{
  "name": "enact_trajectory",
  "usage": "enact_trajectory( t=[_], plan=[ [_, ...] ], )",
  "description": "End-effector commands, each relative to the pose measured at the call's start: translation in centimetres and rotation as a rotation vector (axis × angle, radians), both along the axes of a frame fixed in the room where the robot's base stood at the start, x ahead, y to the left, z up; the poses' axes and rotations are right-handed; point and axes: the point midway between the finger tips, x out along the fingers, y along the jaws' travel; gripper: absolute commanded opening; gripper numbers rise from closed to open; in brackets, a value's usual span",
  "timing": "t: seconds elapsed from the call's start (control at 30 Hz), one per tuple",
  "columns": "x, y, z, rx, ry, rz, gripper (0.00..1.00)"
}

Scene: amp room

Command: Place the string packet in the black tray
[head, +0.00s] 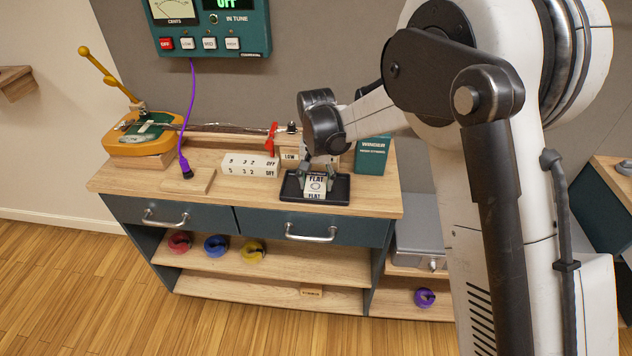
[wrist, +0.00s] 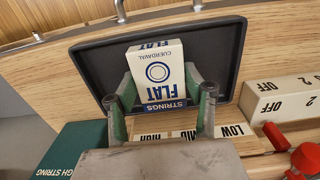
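The string packet (head: 316,187) is a white box printed "FLAT" and "STRINGS", with a ring mark. The packet also shows in the wrist view (wrist: 158,75), between my fingers and over the black tray floor. The black tray (head: 287,190) is shallow and rimmed, on the workbench top; in the wrist view (wrist: 225,55) it surrounds most of the packet. My gripper (wrist: 158,88) has one green-padded finger against each side of the packet. In the head view my gripper (head: 318,172) is low over the tray. I cannot tell whether the packet touches the tray floor.
A white switch block (head: 250,163) stands left of the tray, with a red clamp (head: 271,140) behind. A dark green winder box (head: 372,156) stands behind right. A wooden block (head: 188,181) lies farther left. Drawer handles (head: 311,233) jut out below the bench's front edge.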

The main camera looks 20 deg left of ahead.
Motion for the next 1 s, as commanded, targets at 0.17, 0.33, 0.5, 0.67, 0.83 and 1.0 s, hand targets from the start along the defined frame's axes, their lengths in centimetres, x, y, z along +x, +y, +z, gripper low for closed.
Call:
enact_trajectory(
  t=[0.17,0.33,0.5,0.67,0.83,1.0],
  plan=[
    [0.0,0.0,0.0,0.000,0.000,0.000,0.65],
    [0.0,0.0,0.0,0.000,0.000,0.000,0.65],
    [0.0,0.0,0.6,0.000,0.000,0.000,0.65],
    [0.0,0.0,3.0,0.000,0.000,0.000,0.65],
    [0.0,0.0,6.5,0.000,0.000,0.000,0.65],
    [0.0,0.0,9.7,0.000,0.000,0.000,0.65]
  ],
)
